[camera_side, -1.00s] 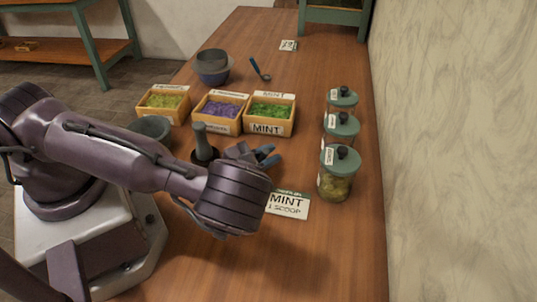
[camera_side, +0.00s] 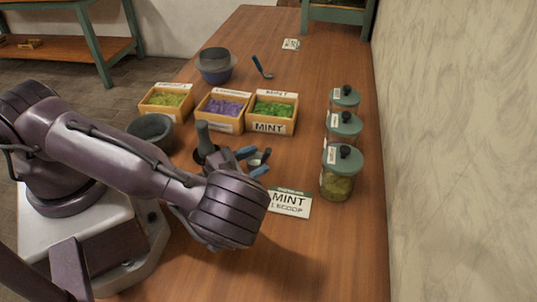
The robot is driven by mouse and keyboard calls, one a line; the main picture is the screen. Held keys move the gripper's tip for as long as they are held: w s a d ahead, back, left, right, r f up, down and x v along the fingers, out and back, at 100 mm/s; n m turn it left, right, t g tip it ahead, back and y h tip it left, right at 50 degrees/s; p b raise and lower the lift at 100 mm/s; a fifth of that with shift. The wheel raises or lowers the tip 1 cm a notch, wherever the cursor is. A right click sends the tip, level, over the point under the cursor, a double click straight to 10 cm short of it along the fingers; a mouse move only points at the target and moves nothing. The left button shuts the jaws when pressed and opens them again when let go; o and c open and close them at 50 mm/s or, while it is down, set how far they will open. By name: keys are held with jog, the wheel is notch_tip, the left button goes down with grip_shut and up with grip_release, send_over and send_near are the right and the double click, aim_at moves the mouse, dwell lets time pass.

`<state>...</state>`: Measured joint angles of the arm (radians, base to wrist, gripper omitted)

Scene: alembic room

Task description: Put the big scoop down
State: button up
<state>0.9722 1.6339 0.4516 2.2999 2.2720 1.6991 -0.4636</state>
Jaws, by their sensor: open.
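My gripper (camera_side: 254,162) is low over the table in the middle, left of the jars. Its blue-tipped fingers are apart. A small pale and dark item (camera_side: 256,161), perhaps part of a scoop, shows between the fingers; most of it is hidden by my wrist, and I cannot tell whether it touches them. A scoop with a blue handle (camera_side: 262,67) lies farther back, beside a dark blue bowl. I cannot tell from size which of these is the big scoop.
Three wooden boxes hold yellow-green (camera_side: 166,101), purple (camera_side: 222,108) and green (camera_side: 272,111) pieces. Green-lidded jars (camera_side: 339,174) line the right edge. A mint card (camera_side: 289,203) lies in front. A grey mortar (camera_side: 150,131) and a pestle (camera_side: 204,139) stand left of my gripper. The front table is clear.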

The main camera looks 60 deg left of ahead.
notch_tip(320, 180, up, 12)
jog(key=a+n+y, duration=0.3)
jog(key=n+y, duration=0.2)
jog(key=y, duration=0.1)
jog(key=s+a+r+n+g+y, duration=0.45)
jog(key=n+g, duration=0.45)
jog(key=n, duration=0.4)
jog(key=s+a+r+n+g+y, duration=0.4)
jog(key=s+a+n+g, duration=0.15)
jog(key=n+g, duration=0.55)
jog(key=s+d+r+n+t+h, duration=0.3)
jog(key=d+r+n+t+h, duration=0.4)
jog(key=d+r+n+h, duration=0.3)
jog(key=d+n+h, duration=0.1)
jog(key=h, duration=0.3)
jog(key=shift+r+n+t, duration=0.3)
jog(key=shift+n, duration=0.1)
